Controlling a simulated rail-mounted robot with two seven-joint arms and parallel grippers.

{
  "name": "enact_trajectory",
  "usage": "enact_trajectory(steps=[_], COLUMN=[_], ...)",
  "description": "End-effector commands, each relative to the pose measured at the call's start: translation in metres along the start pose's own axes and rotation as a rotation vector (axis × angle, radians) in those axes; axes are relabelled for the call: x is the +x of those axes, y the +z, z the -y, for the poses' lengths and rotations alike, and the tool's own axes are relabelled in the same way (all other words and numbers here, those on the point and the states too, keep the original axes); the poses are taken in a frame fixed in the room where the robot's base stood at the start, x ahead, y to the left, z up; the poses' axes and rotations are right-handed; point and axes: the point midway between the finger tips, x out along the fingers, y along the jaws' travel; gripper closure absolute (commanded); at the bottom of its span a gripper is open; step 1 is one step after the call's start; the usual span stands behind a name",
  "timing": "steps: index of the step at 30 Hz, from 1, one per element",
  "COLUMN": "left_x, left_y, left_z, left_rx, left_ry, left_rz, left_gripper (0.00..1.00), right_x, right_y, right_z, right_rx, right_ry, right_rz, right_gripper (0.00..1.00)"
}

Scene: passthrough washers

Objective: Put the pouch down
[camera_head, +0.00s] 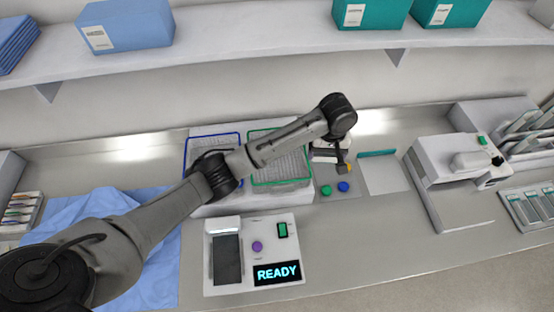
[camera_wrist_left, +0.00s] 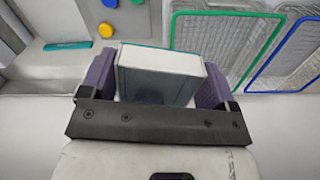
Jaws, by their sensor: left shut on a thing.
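The pouch (camera_wrist_left: 158,75) is a pale grey-white, box-like pack with a teal edge. In the left wrist view it sits between the two purple fingers of my left gripper (camera_wrist_left: 155,90), which is shut on it. In the head view my left gripper (camera_head: 328,156) hangs below the end of the arm, over the back of the counter, right of the green-rimmed basket. The pouch cannot be made out clearly there. My right gripper is in neither view.
A blue-rimmed basket (camera_head: 200,149) and green-rimmed basket (camera_head: 284,171) stand behind a white device reading READY (camera_head: 277,273). A panel with green (camera_head: 327,191) and blue (camera_head: 343,187) buttons and a teal-edged plate (camera_head: 385,176) lie right. A white machine (camera_head: 432,160) stands farther right.

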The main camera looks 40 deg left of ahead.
Motion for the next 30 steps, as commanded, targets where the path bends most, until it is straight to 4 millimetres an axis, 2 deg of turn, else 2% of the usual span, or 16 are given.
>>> enact_trajectory(steps=[3, 6, 13, 24, 30], left_x=[0.03, 0.048, 0.071, 0.115, 0.131], left_y=[0.001, 0.001, 0.0, -0.018, -0.026], left_z=[0.006, 0.01, 0.025, 0.095, 0.12], left_rx=[-0.096, -0.148, -0.202, -0.205, -0.203], left_ry=[-0.001, 0.001, 0.0, -0.002, 0.001], left_rz=[0.006, 0.002, -0.003, -0.004, -0.004], left_gripper=[0.4, 0.4, 0.4, 0.4, 0.4], right_x=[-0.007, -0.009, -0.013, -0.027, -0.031], right_y=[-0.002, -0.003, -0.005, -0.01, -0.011], right_z=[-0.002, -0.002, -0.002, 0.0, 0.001], right_rx=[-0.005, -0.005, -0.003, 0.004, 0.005], right_ry=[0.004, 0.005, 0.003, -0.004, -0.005], right_rz=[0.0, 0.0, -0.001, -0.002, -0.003], right_gripper=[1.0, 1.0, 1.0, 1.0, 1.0])
